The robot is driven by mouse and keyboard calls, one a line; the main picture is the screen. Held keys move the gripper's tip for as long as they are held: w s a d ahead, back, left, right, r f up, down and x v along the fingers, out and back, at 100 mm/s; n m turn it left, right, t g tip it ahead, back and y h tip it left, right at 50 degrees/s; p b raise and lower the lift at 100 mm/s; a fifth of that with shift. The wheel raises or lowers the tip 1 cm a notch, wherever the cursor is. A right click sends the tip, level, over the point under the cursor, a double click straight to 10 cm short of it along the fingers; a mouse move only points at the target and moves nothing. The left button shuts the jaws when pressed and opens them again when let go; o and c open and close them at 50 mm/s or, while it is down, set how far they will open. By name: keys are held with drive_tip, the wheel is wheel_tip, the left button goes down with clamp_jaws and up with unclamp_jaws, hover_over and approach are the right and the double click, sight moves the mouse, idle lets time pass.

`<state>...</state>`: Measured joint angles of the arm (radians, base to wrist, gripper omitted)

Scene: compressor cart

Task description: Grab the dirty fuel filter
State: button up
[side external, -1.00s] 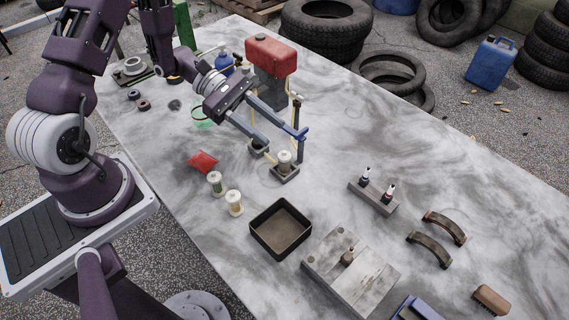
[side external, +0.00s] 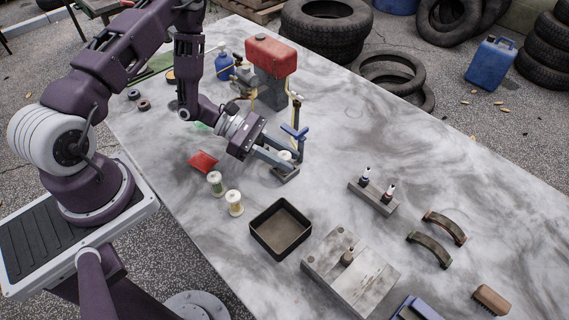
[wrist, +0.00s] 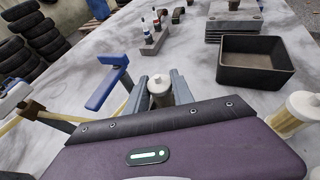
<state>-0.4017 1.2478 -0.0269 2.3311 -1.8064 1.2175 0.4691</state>
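A filter with a pale cap (side external: 285,156) stands in a small grey holder (side external: 287,174) beside the blue-handled valve (side external: 294,132). In the wrist view its pale top (wrist: 159,84) shows between my two fingers. My gripper (side external: 290,162) is low over the holder, its fingers on either side of this filter; it looks open, and I cannot make out firm contact. The filter's lower body is largely hidden by the fingers. Two more pale filters, one greenish (side external: 215,183) and one yellowish (side external: 234,203), stand free on the table. I cannot tell by look which is dirty.
A black open tray (side external: 281,229) and a grey metal block (side external: 350,268) lie toward the front. A red cloth-like packet (side external: 203,161) lies left of my gripper. The red tank (side external: 271,56) stands behind. Yellow fuel lines run near the valve.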

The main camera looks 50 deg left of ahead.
clamp_jaws()
drive_tip(key=shift+r, duration=0.1)
